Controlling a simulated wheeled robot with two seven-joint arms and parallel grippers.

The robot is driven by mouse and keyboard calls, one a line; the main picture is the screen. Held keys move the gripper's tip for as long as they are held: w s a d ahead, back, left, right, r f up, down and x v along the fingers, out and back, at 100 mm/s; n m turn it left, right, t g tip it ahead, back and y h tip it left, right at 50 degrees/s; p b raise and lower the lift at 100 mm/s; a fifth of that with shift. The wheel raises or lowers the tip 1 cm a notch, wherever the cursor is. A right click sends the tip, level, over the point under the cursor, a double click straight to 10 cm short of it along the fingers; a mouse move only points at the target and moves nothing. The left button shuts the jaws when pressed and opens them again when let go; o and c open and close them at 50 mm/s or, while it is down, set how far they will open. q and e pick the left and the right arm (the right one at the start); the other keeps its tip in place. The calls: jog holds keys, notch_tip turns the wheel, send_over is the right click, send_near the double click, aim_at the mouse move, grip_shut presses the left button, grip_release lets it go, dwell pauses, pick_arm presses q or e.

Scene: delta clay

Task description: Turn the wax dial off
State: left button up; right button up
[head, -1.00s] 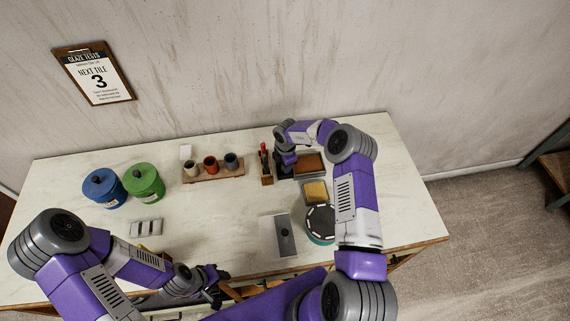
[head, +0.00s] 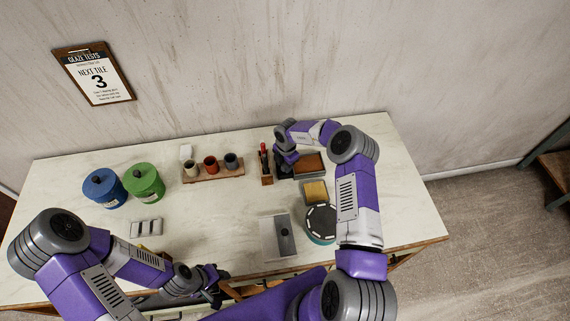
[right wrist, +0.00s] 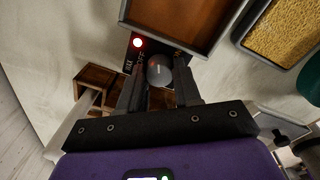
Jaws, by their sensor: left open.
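The wax dial (right wrist: 159,70) is a small dark grey round knob on a black panel beside the wax pan (right wrist: 178,18), seen in the right wrist view. My right gripper (right wrist: 158,66) is open, with one finger on each side of the dial; a gap shows on both sides, and I cannot tell whether either finger touches. In the head view my right arm mostly hides the dial, and the wax pan (head: 309,164) lies right of the gripper. My left gripper (head: 216,284) is open and empty at the front edge of the table.
A wooden stand with a red-handled tool (head: 265,160) is just left of my right gripper. A cup rack (head: 213,171), green canister (head: 144,181) and blue canister (head: 104,187) stand further left. A sponge tray (head: 315,191), round teal-sided pot (head: 320,222) and grey plate (head: 285,236) are nearer.

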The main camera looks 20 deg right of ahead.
jog(key=o, duration=0.5)
jog(key=shift+c, duration=0.2)
